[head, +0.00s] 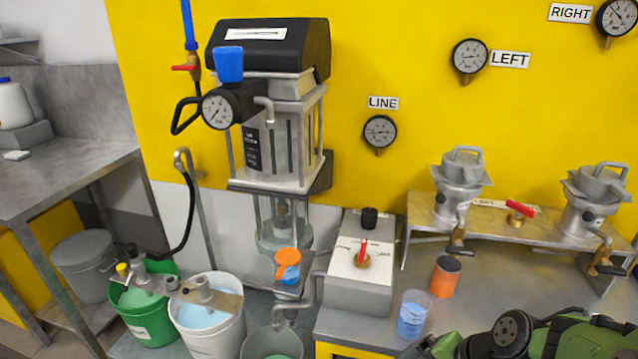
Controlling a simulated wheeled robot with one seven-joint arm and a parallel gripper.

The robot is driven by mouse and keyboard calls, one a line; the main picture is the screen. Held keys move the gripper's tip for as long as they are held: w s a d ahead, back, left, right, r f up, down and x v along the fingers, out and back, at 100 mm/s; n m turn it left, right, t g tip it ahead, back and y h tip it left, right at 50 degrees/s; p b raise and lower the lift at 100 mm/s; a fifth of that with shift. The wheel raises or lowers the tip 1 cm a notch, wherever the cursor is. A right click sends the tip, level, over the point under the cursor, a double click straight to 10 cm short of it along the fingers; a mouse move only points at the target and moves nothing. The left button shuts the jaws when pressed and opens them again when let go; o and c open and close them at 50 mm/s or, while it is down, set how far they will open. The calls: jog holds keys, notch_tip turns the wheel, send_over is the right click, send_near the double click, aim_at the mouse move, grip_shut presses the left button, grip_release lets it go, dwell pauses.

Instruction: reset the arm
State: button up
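My arm, green and black, shows at the bottom right, folded low in front of the grey bench (385,343). Its lower parts are cut off by the bottom edge of the picture. I cannot make out my gripper's fingers, so whether it is open or shut, and whether it holds anything, does not show.
A clear cup of blue liquid (411,315) and an orange jar with a dark lid (445,277) stand close to my arm. A valve box (360,262), two metal pots (461,185) (594,195) on a raised shelf, and buckets (207,318) (146,308) stand around.

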jog(key=s+a+r+n+t+h, duration=0.3)
jog(key=s+r+n+h, duration=0.1)
jog(key=s+r+n, duration=0.7)
notch_tip(320, 180, up, 13)
jog(key=m+p, duration=0.1)
jog(key=p, duration=1.2)
jog(key=shift+g, duration=0.3)
jog(key=shift+f, duration=0.1)
jog(key=shift+w, duration=0.1)
